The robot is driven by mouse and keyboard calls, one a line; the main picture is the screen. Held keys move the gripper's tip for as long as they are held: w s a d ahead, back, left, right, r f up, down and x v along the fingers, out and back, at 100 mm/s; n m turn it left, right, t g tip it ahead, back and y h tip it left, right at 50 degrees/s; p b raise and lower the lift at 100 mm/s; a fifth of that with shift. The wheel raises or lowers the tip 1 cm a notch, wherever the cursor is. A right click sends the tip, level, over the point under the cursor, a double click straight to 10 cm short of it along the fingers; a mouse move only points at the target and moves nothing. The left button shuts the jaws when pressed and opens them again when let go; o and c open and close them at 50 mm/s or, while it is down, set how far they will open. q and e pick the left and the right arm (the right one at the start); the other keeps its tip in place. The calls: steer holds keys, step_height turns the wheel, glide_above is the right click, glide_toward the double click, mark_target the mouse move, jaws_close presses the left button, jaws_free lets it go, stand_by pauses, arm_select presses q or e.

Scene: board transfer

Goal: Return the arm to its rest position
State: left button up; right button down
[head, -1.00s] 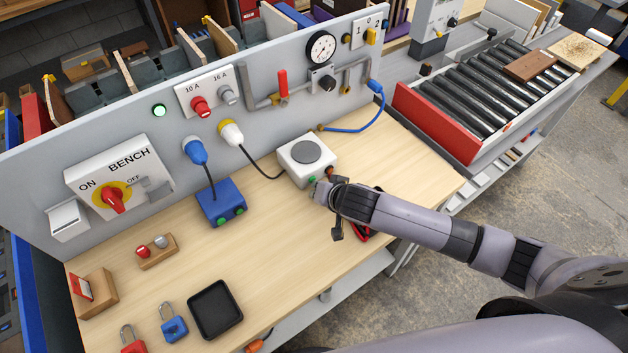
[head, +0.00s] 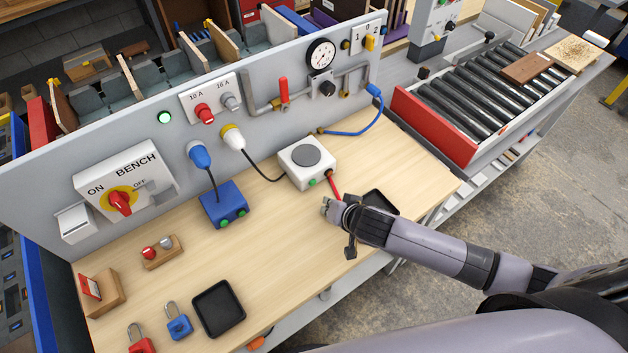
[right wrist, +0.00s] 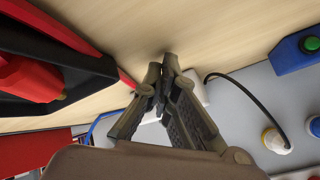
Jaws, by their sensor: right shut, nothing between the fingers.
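My right gripper (head: 330,208) is over the bench top (head: 270,240), just in front of the white box with a grey disc (head: 307,160). The forearm reaches in from the lower right. In the right wrist view my right gripper (right wrist: 162,68) has its fingertips together with nothing between them. My left gripper is not in view.
A black tray (head: 383,203) lies close behind the right wrist, partly hidden by it; a red object (right wrist: 35,78) lies in it. The blue box (head: 224,204), padlocks (head: 178,322) and another black tray (head: 218,309) stand left. The panel (head: 130,140) bounds the back.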

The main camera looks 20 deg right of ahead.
steer(key=shift+s+d, duration=0.3)
steer(key=shift+s, duration=0.55)
